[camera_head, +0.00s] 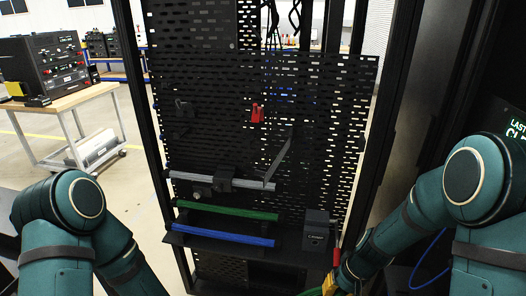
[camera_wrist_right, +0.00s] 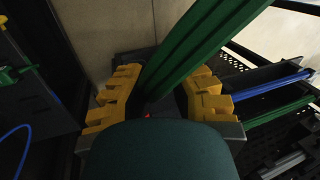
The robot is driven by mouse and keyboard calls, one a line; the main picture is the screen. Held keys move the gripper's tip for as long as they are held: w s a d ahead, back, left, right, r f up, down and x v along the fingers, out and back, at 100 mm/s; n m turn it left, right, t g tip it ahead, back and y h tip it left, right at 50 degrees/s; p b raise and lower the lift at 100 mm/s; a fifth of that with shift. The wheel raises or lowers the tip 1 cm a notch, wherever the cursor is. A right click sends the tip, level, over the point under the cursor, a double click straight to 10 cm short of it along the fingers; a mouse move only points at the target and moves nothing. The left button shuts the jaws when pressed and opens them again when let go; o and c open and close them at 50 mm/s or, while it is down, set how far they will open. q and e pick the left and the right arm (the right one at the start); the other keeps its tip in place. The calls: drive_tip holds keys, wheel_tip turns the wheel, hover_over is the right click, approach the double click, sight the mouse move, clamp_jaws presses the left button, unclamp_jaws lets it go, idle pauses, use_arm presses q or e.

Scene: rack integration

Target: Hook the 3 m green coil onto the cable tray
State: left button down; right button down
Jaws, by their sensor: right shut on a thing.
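My right gripper (camera_wrist_right: 163,85) is shut on a green coil (camera_wrist_right: 195,45), whose parallel strands run up and right between the yellow fingers in the right wrist view. In the head view the right gripper (camera_head: 337,283) is at the bottom edge, low in front of the rack's right side, with only a bit of the held green coil (camera_head: 315,292) showing. A tall perforated black panel (camera_head: 215,100) fills the rack; I cannot tell which part is the cable tray. My left arm shows at lower left, but its gripper is out of view.
A green bundle (camera_head: 228,211) and a blue bundle (camera_head: 222,238) lie across the rack's lower part, below a grey bar (camera_head: 222,180). A small black box (camera_head: 316,231) stands to their right. A red piece (camera_head: 257,113) is on the panel. A bench (camera_head: 80,98) stands far left.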

drive_tip(key=d+f+m+t, duration=0.1)
drive_tip(key=d+f+m, duration=0.4)
drive_tip(key=d, duration=0.4)
drive_tip(key=shift+w+f+m+h, duration=0.2)
drive_tip(key=shift+f+m+h, duration=0.2)
drive_tip(key=shift+f, duration=0.35)
use_arm(q)
drive_tip(key=shift+w, duration=0.1)
use_arm(e)
drive_tip(key=shift+a+t, duration=0.1)
drive_tip(key=shift+t, duration=0.2)
